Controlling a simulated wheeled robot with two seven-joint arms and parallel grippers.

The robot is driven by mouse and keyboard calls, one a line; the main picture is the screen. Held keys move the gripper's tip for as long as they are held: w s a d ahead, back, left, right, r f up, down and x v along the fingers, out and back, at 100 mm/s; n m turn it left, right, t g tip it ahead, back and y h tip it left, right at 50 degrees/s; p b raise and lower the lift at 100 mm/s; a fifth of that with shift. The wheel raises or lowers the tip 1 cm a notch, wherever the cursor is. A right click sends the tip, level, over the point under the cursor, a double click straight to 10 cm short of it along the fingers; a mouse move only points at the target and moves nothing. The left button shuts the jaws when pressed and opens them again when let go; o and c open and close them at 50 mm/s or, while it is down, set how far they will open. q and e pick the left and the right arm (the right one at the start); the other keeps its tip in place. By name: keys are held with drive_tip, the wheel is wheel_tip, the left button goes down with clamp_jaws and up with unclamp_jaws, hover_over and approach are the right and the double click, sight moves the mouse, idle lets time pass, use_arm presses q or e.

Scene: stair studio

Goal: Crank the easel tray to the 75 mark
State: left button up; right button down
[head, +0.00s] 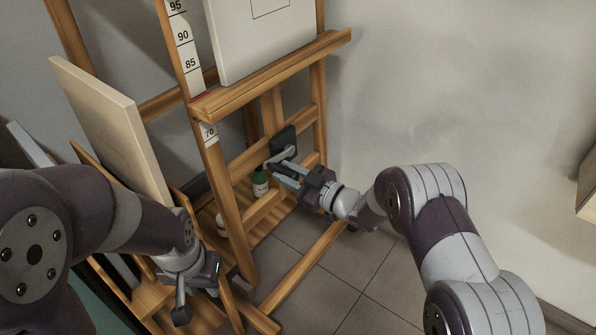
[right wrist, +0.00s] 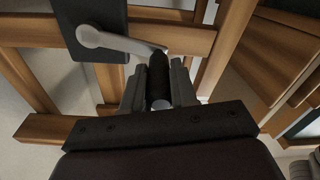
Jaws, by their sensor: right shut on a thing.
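The wooden easel's tray (head: 275,72) carries a white canvas (head: 265,35). The number scale (head: 183,38) on the left upright shows 95, 90 and 85 above the tray and 70 below it. A red mark (head: 200,97) sits at the tray's left end, below 85; the 75 label is hidden. The crank's dark box (head: 284,141) is under the tray, with a grey crank arm (right wrist: 115,42) and black handle (right wrist: 157,82). My right gripper (head: 276,172) is shut on the handle, fingers either side. My left gripper (head: 196,292) hangs at lower left, away from the crank; its opening is unclear.
Another canvas (head: 115,125) leans left of the easel. A green-capped bottle (head: 260,186) and a red-and-white bottle (head: 222,226) stand low inside the easel frame. The tiled floor (head: 335,265) at right is clear apart from the easel's foot bar. A wooden edge (head: 588,185) shows far right.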

drive_tip(key=w+d+f+n+g+h+b, duration=0.1)
drive_tip(key=w+d+f+n+b, duration=0.1)
drive_tip(key=f+n+b, duration=0.5)
drive_tip(key=w+d+f+n+b, duration=0.3)
drive_tip(key=f+n, duration=0.1)
drive_tip(key=n, duration=0.7)
drive_tip(key=w+d+r+n+b, duration=0.3)
drive_tip(key=w+d+r+n, duration=0.1)
drive_tip(key=w+n, duration=0.3)
drive_tip(key=shift+w+d+n+h, duration=0.2)
drive_tip(key=shift+d+n+h, duration=0.15)
drive_tip(key=shift+d, duration=0.2)
drive_tip(key=shift+r, duration=0.1)
idle(0.4)
